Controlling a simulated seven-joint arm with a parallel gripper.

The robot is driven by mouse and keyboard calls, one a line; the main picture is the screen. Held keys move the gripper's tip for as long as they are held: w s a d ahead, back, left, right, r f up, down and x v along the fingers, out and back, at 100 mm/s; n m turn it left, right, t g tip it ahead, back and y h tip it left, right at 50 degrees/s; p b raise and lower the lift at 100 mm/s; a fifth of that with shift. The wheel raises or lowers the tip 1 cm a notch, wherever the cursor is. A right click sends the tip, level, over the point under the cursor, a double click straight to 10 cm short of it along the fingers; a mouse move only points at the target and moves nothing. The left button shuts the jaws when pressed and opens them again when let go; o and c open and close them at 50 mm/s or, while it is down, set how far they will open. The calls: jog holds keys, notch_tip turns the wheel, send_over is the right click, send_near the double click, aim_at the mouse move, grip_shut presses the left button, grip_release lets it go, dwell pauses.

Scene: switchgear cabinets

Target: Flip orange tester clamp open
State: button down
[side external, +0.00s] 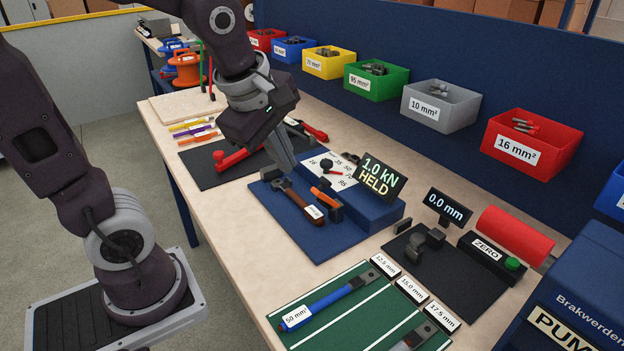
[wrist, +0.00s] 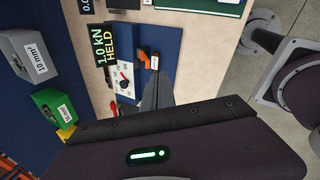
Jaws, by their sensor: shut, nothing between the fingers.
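The orange tester clamp (side external: 325,195) is a short bar at the front of the blue tester block (side external: 375,209); it looks closed, lying low and slightly tilted. It also shows in the wrist view (wrist: 143,55). A brown bar with a white tag (side external: 304,203) lies beside it, its far end on a dark holder. The tester display (side external: 377,178) reads "1.0 kN HELD". My gripper (side external: 288,168) is shut and empty, pointing down above the mat, left of and behind the clamp. In the wrist view its fingers (wrist: 158,80) are together near the clamp, apart from it.
A dial panel (side external: 318,180) sits on the tester near my fingers. A red-handled tool (side external: 238,157) lies on a black mat at left. A press with a "0.0 mm" display (side external: 449,207) stands at right. Coloured bins line the back; blue mat (side external: 322,249) is clear at front.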

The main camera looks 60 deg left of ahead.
send_near(321, 192)
notch_tip(321, 192, down, 5)
jog(key=s, duration=0.2)
jog(key=w, duration=0.3)
jog(key=shift+a+f, duration=0.2)
jog(key=shift+a, duration=0.15)
jog(key=shift+w+a, duration=0.1)
jog(key=shift+w, duration=0.35)
jog(key=shift+r, duration=0.1)
jog(key=shift+w+r+g, duration=0.4)
jog(key=shift+w+g, duration=0.3)
jog(key=shift+w, duration=0.1)
jog(key=w+g, duration=0.4)
jog(key=w, duration=0.4)
jog(key=shift+w+r, duration=0.15)
jog(key=shift+r, duration=0.25)
